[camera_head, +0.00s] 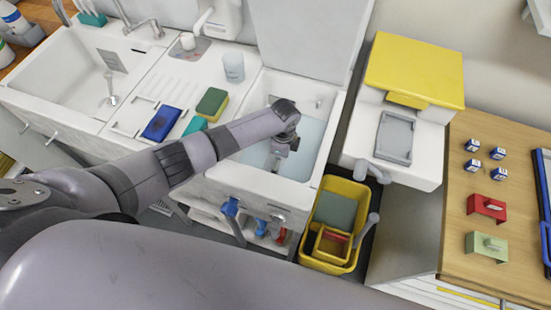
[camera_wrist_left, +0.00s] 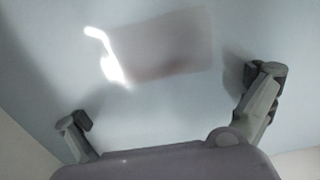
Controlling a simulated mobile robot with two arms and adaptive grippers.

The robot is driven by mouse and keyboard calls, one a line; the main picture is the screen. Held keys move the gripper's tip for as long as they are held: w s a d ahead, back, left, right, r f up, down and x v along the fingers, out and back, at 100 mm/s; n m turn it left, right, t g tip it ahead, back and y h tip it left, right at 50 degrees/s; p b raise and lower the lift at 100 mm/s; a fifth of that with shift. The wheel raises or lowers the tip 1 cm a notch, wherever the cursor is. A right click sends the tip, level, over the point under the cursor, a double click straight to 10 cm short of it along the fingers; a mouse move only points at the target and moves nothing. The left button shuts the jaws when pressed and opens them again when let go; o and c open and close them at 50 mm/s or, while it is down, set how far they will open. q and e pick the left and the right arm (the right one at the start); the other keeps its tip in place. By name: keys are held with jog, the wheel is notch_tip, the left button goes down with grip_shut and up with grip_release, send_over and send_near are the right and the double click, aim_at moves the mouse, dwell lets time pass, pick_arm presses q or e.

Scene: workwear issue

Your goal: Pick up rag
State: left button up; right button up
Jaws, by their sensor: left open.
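My left arm reaches over the right-hand sink basin (camera_head: 312,139), which holds pale blue water. My left gripper (camera_head: 277,160) points down into this basin. In the left wrist view the gripper (camera_wrist_left: 168,98) has its two fingers wide apart with nothing between them. A faint pinkish-grey rectangular patch (camera_wrist_left: 165,46) shows beyond the fingertips, beside a bright white glare. I cannot tell whether this patch is a rag under the water or a reflection. No clear rag shows in the basin in the head view, where my arm covers part of it. My right gripper is not in view.
On the drainer left of the basin lie a blue pad (camera_head: 162,123), a green-and-yellow sponge (camera_head: 212,102) and a pale cup (camera_head: 233,67). A yellow bucket (camera_head: 316,262) stands below, right of the basin. A wooden counter (camera_head: 512,205) with small boxes is at the right.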

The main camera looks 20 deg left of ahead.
pick_arm(q)
jog(key=shift+f, duration=0.25)
jog(key=shift+c, duration=0.2)
jog(key=c, duration=1)
jog(key=shift+r, duration=0.1)
